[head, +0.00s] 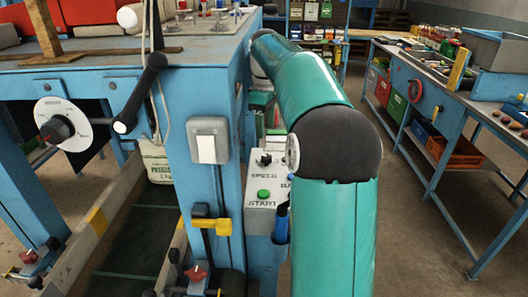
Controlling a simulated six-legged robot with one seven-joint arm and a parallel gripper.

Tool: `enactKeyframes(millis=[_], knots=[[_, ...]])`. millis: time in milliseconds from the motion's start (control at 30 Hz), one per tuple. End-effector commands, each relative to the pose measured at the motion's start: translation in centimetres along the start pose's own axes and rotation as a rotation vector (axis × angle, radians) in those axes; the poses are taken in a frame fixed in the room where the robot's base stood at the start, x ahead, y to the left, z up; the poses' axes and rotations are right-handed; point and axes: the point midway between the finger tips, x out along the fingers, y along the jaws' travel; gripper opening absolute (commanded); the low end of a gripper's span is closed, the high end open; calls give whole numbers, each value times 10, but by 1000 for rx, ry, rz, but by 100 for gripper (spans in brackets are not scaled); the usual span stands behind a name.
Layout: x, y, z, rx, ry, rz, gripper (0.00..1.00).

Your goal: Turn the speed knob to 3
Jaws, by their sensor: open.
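The speed knob (265,159) is a small black knob on a pale control box (262,205), right of the blue frame post. The word SPEED is printed below it. A green START button (263,194) sits lower on the same box. The knob's pointer and any numbers around it are too small to read. The box's right side is partly covered by my teal arm, which rises in front of it and bends back up and left. My gripper is not visible; the far end of my arm passes behind the blue frame.
A white dial (62,125) with a dark hub is at left. A black lever (140,92), grey switch box (209,140) and yellow-black handle (211,222) stick out nearby. A blue workbench (415,85) with bins stands at right. Floor between is clear.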

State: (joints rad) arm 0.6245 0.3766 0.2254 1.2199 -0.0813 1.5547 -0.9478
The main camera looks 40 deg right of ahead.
Motion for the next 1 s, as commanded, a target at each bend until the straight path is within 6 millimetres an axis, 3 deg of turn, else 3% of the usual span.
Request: enactKeyframes(millis=[300,500,867,900,1000], knots=[[64,0,1,3,-3,-2,52],[91,1,-1,3,-1,0,52],[100,2,-3,3,0,1,52],[100,2,-3,3,0,1,50],[100,2,-3,3,0,1,31]])
